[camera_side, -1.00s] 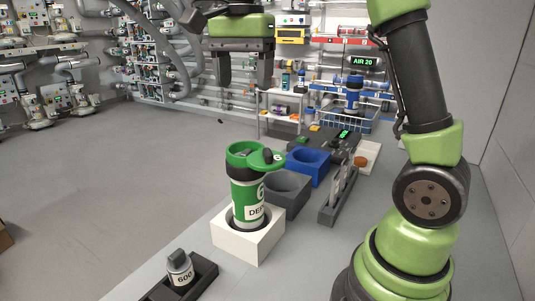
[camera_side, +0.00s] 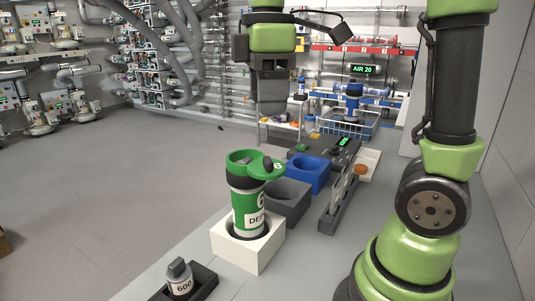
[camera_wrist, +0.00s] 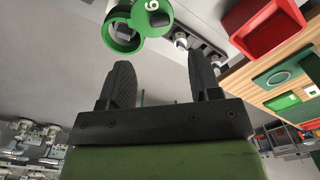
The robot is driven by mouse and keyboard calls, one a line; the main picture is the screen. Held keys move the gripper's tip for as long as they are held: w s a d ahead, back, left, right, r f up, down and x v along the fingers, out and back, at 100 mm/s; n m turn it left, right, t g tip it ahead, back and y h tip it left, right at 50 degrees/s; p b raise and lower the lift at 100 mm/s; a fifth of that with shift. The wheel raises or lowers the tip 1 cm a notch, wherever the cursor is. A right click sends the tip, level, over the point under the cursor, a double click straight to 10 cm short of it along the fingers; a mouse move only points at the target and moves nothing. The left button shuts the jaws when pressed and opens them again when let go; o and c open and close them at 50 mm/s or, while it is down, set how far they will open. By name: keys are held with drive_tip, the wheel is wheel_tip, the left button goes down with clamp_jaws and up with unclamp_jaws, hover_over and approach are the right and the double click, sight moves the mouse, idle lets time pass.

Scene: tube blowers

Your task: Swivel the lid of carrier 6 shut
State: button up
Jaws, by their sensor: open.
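Carrier 6 (camera_side: 247,207) is a green and white canister. It stands upright in a white square holder (camera_side: 236,248). Its round green lid (camera_side: 271,168) is swung out to the right on the rim, so the mouth is uncovered. In the wrist view the lid (camera_wrist: 153,17), marked 6, and the open ring of the carrier (camera_wrist: 119,33) lie side by side at the top, beyond my fingers. My gripper (camera_side: 272,108) is open and empty, above and behind the carrier in the side view, touching nothing. Its two fingers (camera_wrist: 161,72) are apart in the wrist view.
A grey holder (camera_side: 287,205) and a blue holder (camera_side: 308,174) stand behind the carrier. A dark tray (camera_side: 206,281) with a 600 plug (camera_side: 179,278) lies in front. A dark slotted rack (camera_side: 338,208) stands to the right.

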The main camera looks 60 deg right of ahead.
sight(267, 158)
wheel_tip(267, 158, down, 10)
drive_tip(key=shift+r, duration=0.15)
idle(0.3)
drive_tip(key=c, duration=0.9)
